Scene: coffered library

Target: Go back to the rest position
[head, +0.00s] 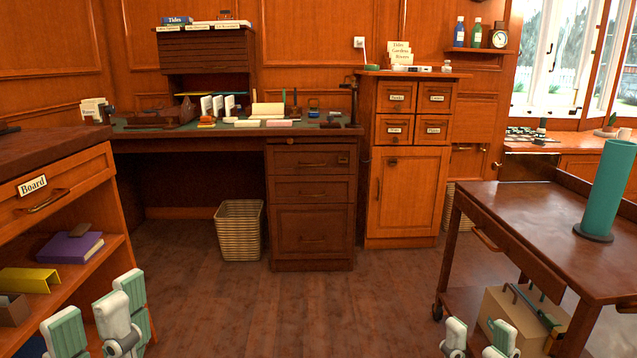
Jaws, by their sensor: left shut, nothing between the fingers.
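My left gripper (98,318) is at the bottom left, in front of the open shelves. It is shut with nothing in it, and its lower part is cut off by the picture edge. My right gripper (480,340) shows at the bottom edge, right of the middle, in front of the trolley's lower shelf.
A wooden trolley (500,215) with a teal cylinder (606,185) stands at the right. A cabinet with open shelves (85,268) stands at the left. A desk (240,143) and a wicker basket (240,232) are ahead. The wooden floor (290,305) between them is clear.

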